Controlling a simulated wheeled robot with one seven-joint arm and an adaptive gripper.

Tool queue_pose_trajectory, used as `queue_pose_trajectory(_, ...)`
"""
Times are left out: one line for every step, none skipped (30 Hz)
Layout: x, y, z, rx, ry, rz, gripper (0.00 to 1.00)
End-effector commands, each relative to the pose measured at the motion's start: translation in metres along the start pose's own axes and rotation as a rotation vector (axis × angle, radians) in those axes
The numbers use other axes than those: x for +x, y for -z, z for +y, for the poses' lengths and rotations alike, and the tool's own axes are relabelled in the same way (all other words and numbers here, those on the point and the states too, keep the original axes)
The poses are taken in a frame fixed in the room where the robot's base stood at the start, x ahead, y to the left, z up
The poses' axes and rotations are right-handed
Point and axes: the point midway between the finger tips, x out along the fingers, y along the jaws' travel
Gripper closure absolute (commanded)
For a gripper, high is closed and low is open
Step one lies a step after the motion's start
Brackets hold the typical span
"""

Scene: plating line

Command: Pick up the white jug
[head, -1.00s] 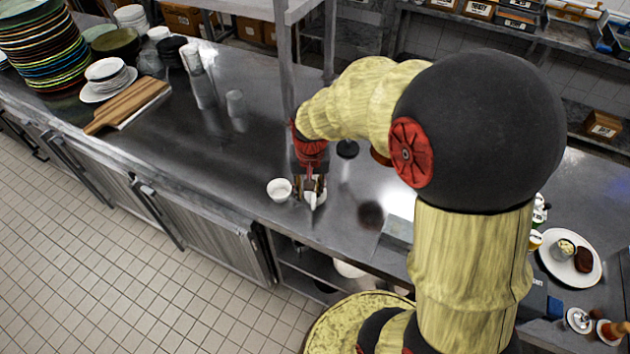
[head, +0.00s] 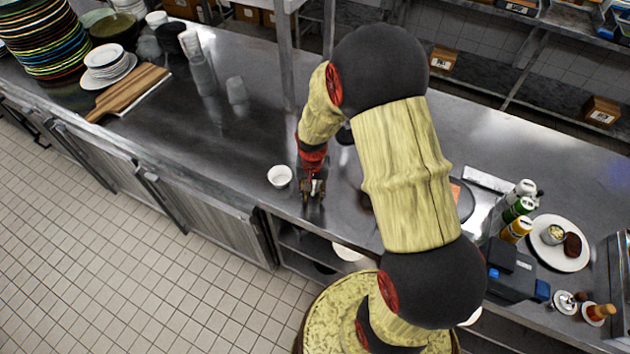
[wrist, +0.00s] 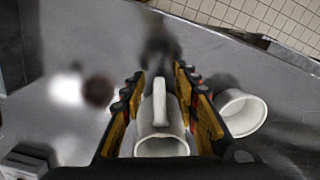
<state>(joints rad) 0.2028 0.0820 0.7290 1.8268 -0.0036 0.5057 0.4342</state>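The white jug (wrist: 162,146) is between the two fingers of my gripper (wrist: 161,85) in the wrist view, with its round mouth toward the camera and its handle on the upper side. The fingers lie along both sides of the jug, very close to it. I cannot tell whether they press on it. In the head view, my gripper (head: 314,190) is low over the counter near its front edge and hides most of the jug.
The metal counter (head: 225,145) is mostly clear to the left. A cutting board (head: 130,91) and plate stacks are farther left. Bottles and a plate (head: 558,262) are right.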

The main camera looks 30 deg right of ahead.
Motion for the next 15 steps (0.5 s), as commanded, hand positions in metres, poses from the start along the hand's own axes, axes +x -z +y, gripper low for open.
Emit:
queue_pose_trajectory(0.0073, 0.0002, 0.0001, 0.000, 0.000, 0.000, 0.70)
queue_pose_trajectory(0.0099, 0.0001, 0.0001, 0.000, 0.000, 0.000, 0.70)
queue_pose_trajectory(0.0119, 0.0000, 0.0001, 0.000, 0.000, 0.000, 0.70)
queue_pose_trajectory(0.0126, 0.0001, 0.0001, 0.000, 0.000, 0.000, 0.70)
queue_pose_trajectory(0.0127, 0.0002, 0.0001, 0.000, 0.000, 0.001, 0.70)
queue_pose_trajectory(0.0124, 0.0003, 0.0000, 0.000, 0.000, 0.001, 0.70)
queue_pose_trajectory(0.0122, 0.0003, 0.0000, 0.000, 0.000, 0.001, 0.70)
queue_pose_trajectory(0.0121, 0.0003, 0.0000, 0.000, 0.000, 0.001, 0.70)
queue_pose_trajectory(0.0121, 0.0003, 0.0000, 0.000, 0.000, 0.001, 0.70)
queue_pose_trajectory(0.0120, 0.0003, 0.0000, 0.000, 0.000, 0.001, 0.71)
queue_pose_trajectory(0.0120, 0.0003, 0.0000, 0.000, 0.000, 0.001, 0.72)
queue_pose_trajectory(0.0120, 0.0002, 0.0000, 0.000, 0.000, 0.001, 0.75)
queue_pose_trajectory(0.0120, 0.0002, 0.0000, 0.000, 0.000, 0.001, 0.76)
queue_pose_trajectory(0.0119, 0.0002, 0.0000, 0.000, 0.000, 0.001, 0.78)
queue_pose_trajectory(0.0119, 0.0003, 0.0000, 0.000, 0.000, 0.001, 0.80)
